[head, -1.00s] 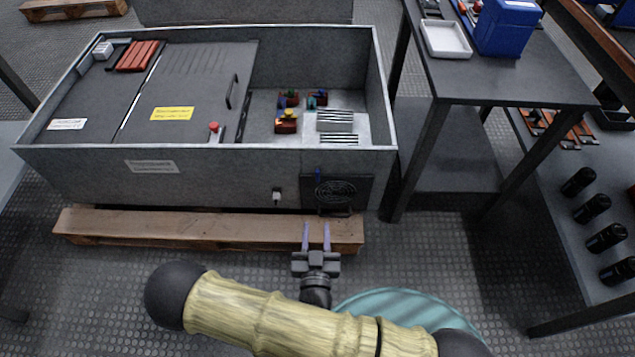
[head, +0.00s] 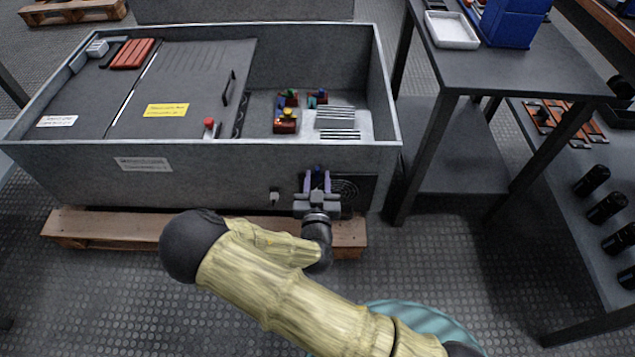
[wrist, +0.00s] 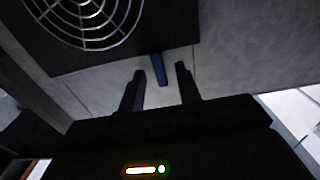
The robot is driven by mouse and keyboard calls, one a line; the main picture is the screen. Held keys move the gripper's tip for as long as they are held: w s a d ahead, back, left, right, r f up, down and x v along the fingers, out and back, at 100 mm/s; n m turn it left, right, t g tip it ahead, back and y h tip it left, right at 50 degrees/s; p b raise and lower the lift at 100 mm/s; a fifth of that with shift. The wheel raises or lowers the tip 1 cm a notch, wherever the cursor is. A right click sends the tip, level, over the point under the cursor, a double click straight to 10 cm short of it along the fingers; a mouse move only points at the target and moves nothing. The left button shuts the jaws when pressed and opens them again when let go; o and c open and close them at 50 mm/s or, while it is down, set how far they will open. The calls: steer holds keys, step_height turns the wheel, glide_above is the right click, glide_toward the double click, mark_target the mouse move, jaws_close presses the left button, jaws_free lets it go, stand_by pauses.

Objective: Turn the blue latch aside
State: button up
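The blue latch (wrist: 159,69) shows in the wrist view as a small blue bar on the grey panel, between my gripper's two fingertips. In the head view only a small part of the blue latch (head: 318,170) shows, just above the fingers at the top edge of the dark fan panel. My gripper (head: 317,180) is open, with its fingers pointing at the cabinet's front wall. In the wrist view the open fingers (wrist: 160,82) stand on either side of the latch with gaps. I cannot tell how deep the fingers reach around it.
The fan panel with its round wire grille (wrist: 95,15) is beside the latch. A small socket (head: 274,196) is on the cabinet wall to the left. A wooden pallet (head: 110,232) lies under the cabinet (head: 220,165). A dark table (head: 500,75) stands to the right.

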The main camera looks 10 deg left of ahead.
steer(key=shift+c, duration=0.4)
jaws_close()
steer(key=shift+r+n+p, duration=0.1)
steer(key=shift+n+p, duration=0.3)
steer(key=shift+p, duration=0.1)
steer(key=n+p, duration=0.2)
steer(key=shift+r+p, duration=0.1)
steer(key=shift+p, duration=0.2)
steer(key=n+p, duration=0.3)
steer(key=n, duration=0.1)
steer(key=n+p, duration=0.1)
steer(key=n, duration=0.1)
steer(key=n+p, duration=0.1)
steer(key=n, duration=0.1)
steer(key=n+p, duration=0.1)
steer(key=n, duration=0.1)
steer(key=shift+a+f, duration=0.15)
steer(key=shift+f, duration=0.1)
steer(key=n, duration=0.1)
steer(key=n+p, duration=0.1)
steer(key=n, duration=0.3)
steer(key=shift+f, duration=0.25)
